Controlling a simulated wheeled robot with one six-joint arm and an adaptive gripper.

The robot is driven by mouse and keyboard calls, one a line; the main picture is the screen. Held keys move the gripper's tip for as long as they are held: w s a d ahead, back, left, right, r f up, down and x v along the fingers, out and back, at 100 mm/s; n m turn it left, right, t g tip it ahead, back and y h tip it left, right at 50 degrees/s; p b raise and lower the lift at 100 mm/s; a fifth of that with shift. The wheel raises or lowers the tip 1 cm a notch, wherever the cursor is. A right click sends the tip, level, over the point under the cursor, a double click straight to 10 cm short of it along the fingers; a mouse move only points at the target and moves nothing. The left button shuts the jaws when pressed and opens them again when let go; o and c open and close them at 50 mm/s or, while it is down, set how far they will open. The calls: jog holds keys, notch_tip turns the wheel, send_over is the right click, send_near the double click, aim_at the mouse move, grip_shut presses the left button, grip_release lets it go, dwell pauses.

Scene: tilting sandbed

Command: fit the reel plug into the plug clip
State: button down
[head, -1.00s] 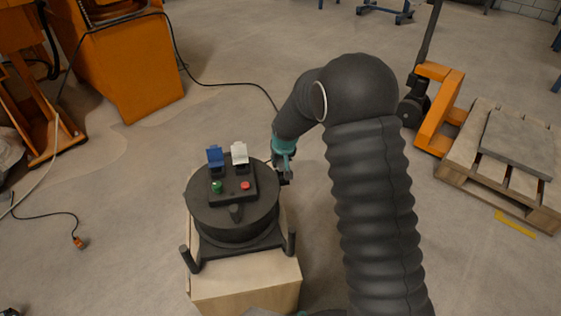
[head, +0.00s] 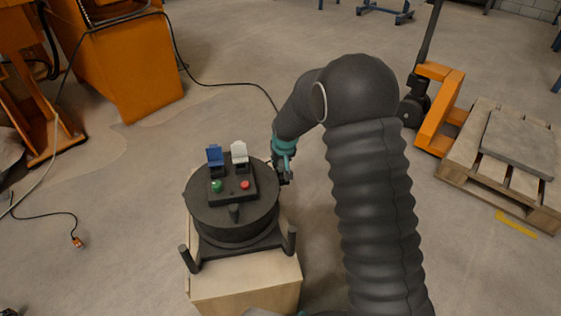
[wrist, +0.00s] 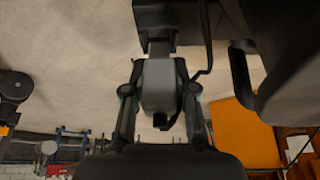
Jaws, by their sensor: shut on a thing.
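The reel (head: 234,222) is a dark round drum on a stand, with a blue socket cover, a white socket cover, a green button and a red button on top. My gripper (head: 284,178) is low beside the drum's right side. In the wrist view my gripper (wrist: 160,92) is shut on a grey block-like body, which I take as the reel plug (wrist: 160,82). A dark block (wrist: 156,22), possibly the plug clip, is right against or just beyond the plug's far end. I cannot tell whether the plug is seated in it.
The reel stands on a pale wooden box (head: 246,288). A black cable (head: 222,84) runs over the floor behind it. An orange cabinet (head: 125,75) is at the back left. A pallet (head: 497,175) and an orange pallet truck (head: 437,110) are at the right. Floor between is clear.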

jog(key=shift+f+b, duration=0.55)
jog(key=shift+f, duration=0.2)
jog(key=c, duration=0.8)
grip_release()
jog(key=shift+c, duration=0.2)
jog(key=v, duration=1.2)
jog(key=shift+s, duration=0.1)
